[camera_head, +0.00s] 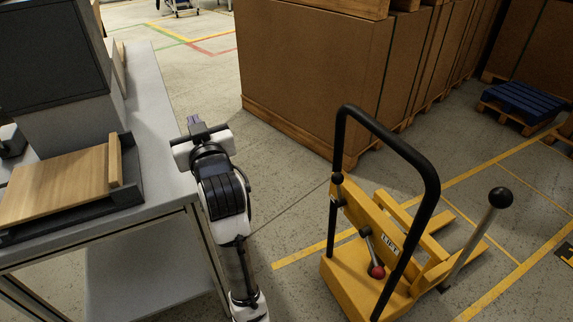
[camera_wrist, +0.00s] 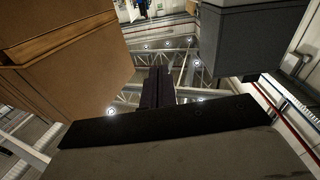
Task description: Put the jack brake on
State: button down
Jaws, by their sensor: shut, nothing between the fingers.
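The yellow jack (camera_head: 345,280) stands on the floor at the right in the head view, with a black hoop handle (camera_head: 428,180). It carries a short lever with a red knob (camera_head: 377,272), a small lever with a black knob (camera_head: 337,179) at its left, and a long grey lever with a black ball (camera_head: 500,197) at its right. I cannot tell which lever is the brake. My gripper (camera_head: 193,121) is raised left of the jack, well apart from it. In the wrist view its fingers (camera_wrist: 158,84) are shut, empty, and point toward the ceiling.
A grey table (camera_head: 160,110) stands close at my arm's left, with a wooden board (camera_head: 55,185) in a dark tray and a dark box (camera_head: 50,55). Large brown cartons (camera_head: 310,75) stand behind the jack. A blue pallet (camera_head: 525,103) lies at the far right. Floor between table and jack is clear.

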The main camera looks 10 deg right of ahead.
jog(key=w+d+f+m+g+h+p, duration=0.1)
jog(key=d+f+h+p, duration=0.15)
jog(key=d, duration=0.85)
jog(key=m+g+h+p, duration=0.2)
jog(key=p, duration=0.1)
send_near(340, 182)
notch_tip(340, 182, up, 3)
jog(key=w+a, duration=0.3)
jog(key=s+d+f, duration=0.1)
jog(key=s+d, duration=0.1)
jog(key=s, duration=0.3)
jog(key=s+d+f+t, duration=0.1)
jog(key=s+d, duration=0.1)
jog(key=s, duration=0.3)
jog(key=shift+d+f+n+y, duration=0.3)
jog(key=shift+f+n+y, duration=0.05)
jog(key=shift+n+y, duration=0.1)
jog(key=p+x, duration=0.4)
jog(key=x, duration=0.9)
jog(key=shift+r, duration=0.1)
jog(key=shift+w+f, duration=0.25)
jog(key=shift+w, duration=0.25)
